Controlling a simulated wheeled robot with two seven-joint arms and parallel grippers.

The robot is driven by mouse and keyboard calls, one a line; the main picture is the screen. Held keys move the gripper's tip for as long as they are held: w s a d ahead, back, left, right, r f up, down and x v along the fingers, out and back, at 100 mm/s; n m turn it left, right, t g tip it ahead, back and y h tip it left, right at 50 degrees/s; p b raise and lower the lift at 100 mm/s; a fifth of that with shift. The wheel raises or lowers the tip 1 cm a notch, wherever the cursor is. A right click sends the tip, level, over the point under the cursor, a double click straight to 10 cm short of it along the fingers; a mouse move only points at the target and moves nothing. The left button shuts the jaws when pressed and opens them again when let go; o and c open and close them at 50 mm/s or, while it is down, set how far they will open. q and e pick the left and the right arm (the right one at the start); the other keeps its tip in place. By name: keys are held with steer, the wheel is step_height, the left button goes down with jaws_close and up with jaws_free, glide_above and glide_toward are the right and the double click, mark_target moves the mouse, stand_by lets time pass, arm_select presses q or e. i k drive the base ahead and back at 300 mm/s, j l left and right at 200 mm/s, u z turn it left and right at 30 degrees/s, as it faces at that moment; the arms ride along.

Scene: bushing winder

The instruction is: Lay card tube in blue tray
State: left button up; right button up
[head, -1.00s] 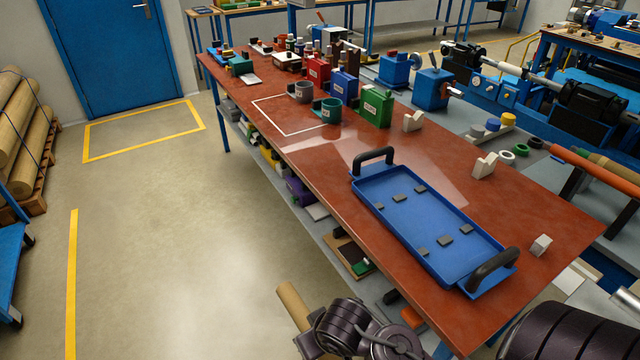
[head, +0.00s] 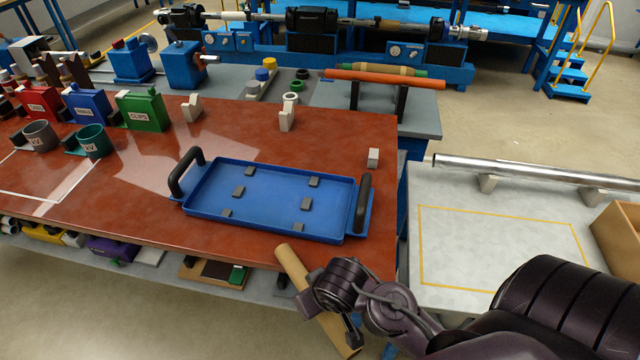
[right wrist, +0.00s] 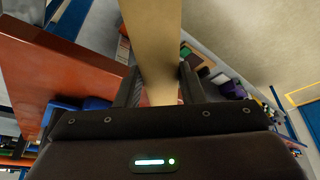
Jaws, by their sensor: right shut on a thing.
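The blue tray (head: 270,201) lies on the red-brown table, with a black handle at each end and several grey pads on its floor. It holds no tube. The card tube (head: 292,262) is tan and slants downward in front of the table's front edge, below and to the right of the tray's middle. My right gripper (head: 316,300) is shut on the tube, and the rest of my right arm partly hides it. In the right wrist view the card tube (right wrist: 152,40) runs up between the two fingers of the right gripper (right wrist: 158,84). My left gripper is not in view.
A small white block (head: 373,158) and a white notched block (head: 287,117) stand behind the tray. Green (head: 141,108) and blue bins stand at left. A grey bench (head: 490,240) with a metal bar adjoins at right.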

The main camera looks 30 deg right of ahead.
mark_target(265, 214)
steer(key=i+j+z, duration=0.1)
steer(key=j+z, duration=0.35)
steer(key=i+j+z, duration=0.1)
steer(key=j+z, duration=0.15)
steer(key=z, duration=0.25)
steer(key=j+z, duration=0.55)
steer(key=j, duration=0.2)
steer(key=k, duration=0.05)
